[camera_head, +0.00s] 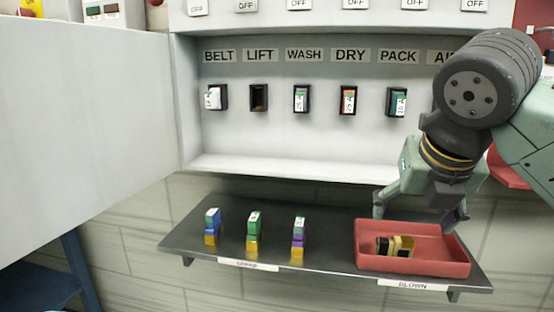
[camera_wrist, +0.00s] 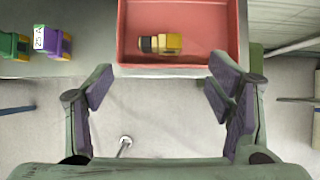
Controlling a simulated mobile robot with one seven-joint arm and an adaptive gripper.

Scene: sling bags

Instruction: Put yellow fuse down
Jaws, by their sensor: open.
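The yellow fuse (camera_head: 396,246), with a dark end, lies on its side in the red tray (camera_head: 440,266) on the right of the shelf. It also shows in the wrist view (camera_wrist: 160,44), lying on the floor of the tray (camera_wrist: 127,70). My gripper (camera_head: 420,215) is above the tray in the head view. In the wrist view my gripper (camera_wrist: 158,88) has its fingers wide apart, with nothing between them, and the fuse lies beyond the fingertips.
A blue fuse (camera_head: 212,226), a green fuse (camera_head: 254,233) and a purple fuse (camera_head: 298,238) stand on the dark shelf (camera_head: 328,230). The panel above has labelled slots; the LIFT slot (camera_head: 258,98) is empty. An open cabinet door (camera_head: 85,110) fills the left.

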